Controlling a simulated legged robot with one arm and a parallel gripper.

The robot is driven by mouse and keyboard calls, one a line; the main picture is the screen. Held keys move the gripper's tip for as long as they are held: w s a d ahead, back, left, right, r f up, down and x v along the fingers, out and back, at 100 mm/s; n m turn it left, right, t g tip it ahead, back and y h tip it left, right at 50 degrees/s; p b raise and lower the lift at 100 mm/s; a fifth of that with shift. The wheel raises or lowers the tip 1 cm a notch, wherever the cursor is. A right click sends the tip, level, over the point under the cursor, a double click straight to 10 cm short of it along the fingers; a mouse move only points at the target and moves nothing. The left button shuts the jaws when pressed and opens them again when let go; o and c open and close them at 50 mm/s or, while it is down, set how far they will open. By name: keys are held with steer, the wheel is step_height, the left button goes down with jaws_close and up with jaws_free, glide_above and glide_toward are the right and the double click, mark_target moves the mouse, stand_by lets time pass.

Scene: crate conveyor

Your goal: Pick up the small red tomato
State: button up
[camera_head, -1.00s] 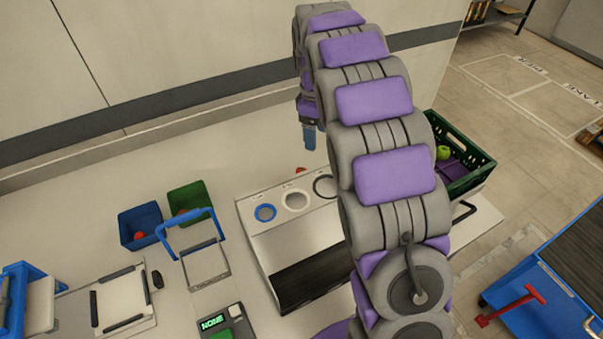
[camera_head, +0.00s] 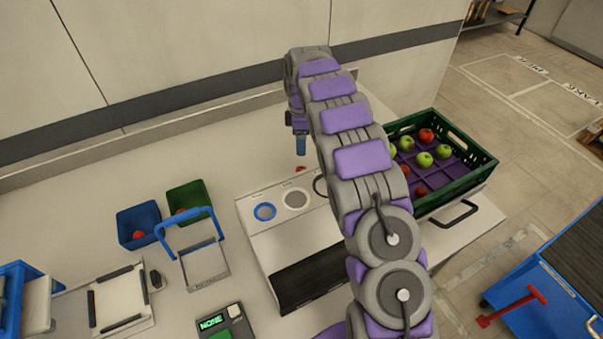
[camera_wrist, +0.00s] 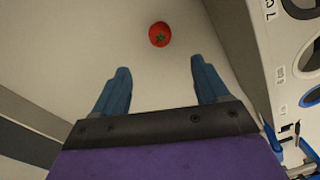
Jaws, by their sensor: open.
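A small red tomato (camera_wrist: 160,34) with a green calyx lies on the pale counter in the wrist view, beyond my fingertips and roughly between their lines. In the head view the tomato (camera_head: 300,169) is a small red spot behind the panel with round holes, partly hidden by it. My gripper (camera_wrist: 162,82) is open and empty, its two blue fingers spread apart. In the head view my gripper (camera_head: 301,146) points down just above the tomato's place in the picture; the fingers are apart from the tomato.
The panel with round holes (camera_head: 256,232) stands right beside the tomato. A green crate (camera_head: 468,180) with red and green fruit is at the right. A blue bin (camera_head: 126,238) and a green bin (camera_head: 203,194) stand at the left. The counter left of the tomato is clear.

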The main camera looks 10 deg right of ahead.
mark_target(300, 168)
steer(key=f+b, duration=0.1)
steer(key=f, duration=0.5)
steer(key=f+b, duration=0.1)
steer(key=f, duration=0.6)
steer(key=shift+s+a+f+b, duration=0.1)
steer(key=shift+s+a+b, duration=0.1)
steer(key=shift+b, duration=0.2)
steer(key=c, duration=1.1)
steer(key=shift+r, duration=0.2)
